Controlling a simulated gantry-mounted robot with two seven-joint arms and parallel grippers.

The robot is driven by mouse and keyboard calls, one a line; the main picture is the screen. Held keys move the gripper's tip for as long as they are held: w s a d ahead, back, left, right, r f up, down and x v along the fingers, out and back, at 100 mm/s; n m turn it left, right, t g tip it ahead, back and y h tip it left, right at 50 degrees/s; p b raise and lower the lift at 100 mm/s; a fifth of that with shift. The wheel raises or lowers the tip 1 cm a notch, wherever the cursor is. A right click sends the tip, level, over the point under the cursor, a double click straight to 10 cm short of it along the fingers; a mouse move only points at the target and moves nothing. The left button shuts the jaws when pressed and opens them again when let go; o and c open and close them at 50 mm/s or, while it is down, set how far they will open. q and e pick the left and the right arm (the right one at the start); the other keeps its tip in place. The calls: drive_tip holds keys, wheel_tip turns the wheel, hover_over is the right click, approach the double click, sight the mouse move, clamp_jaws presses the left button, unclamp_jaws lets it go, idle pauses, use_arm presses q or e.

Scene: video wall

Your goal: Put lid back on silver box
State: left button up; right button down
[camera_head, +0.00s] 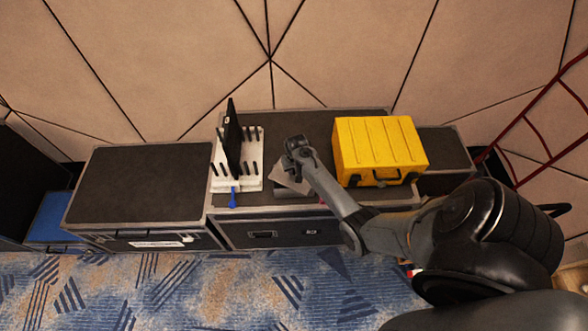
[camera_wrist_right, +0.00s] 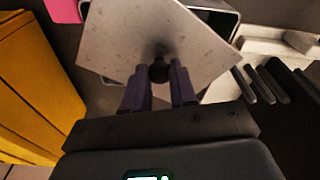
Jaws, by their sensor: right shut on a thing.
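The lid (camera_wrist_right: 135,35) is a grey speckled plate with a round black knob. My right gripper (camera_wrist_right: 160,78) is shut on that knob in the right wrist view. The silver box (camera_wrist_right: 236,22) shows behind the lid, with part of its rim and dark inside visible. The lid is turned at an angle to the box and covers much of it; the gap between them is hard to judge. In the head view, my right gripper (camera_head: 297,155) is over the lid (camera_head: 291,181), between the white rack and the yellow case. My left gripper is not in view.
A yellow case (camera_head: 378,145) stands right of the lid. A white rack (camera_head: 250,185) with black pegs and an upright dark panel (camera_head: 232,140) stands left. A blue item (camera_head: 233,198) lies at the rack's front. The left black case top (camera_head: 140,185) is clear.

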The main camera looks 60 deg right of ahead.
drive_tip(key=shift+p, duration=0.3)
idle(0.5)
idle(0.8)
idle(0.6)
drive_tip(key=shift+f+p, duration=0.15)
drive_tip(key=shift+p, duration=0.25)
idle(0.3)
idle(0.5)
idle(0.4)
drive_tip(key=c, duration=1)
unclamp_jaws()
drive_tip(key=o, duration=0.7)
drive_tip(key=shift+c, duration=0.2)
drive_tip(key=shift+p, duration=0.35)
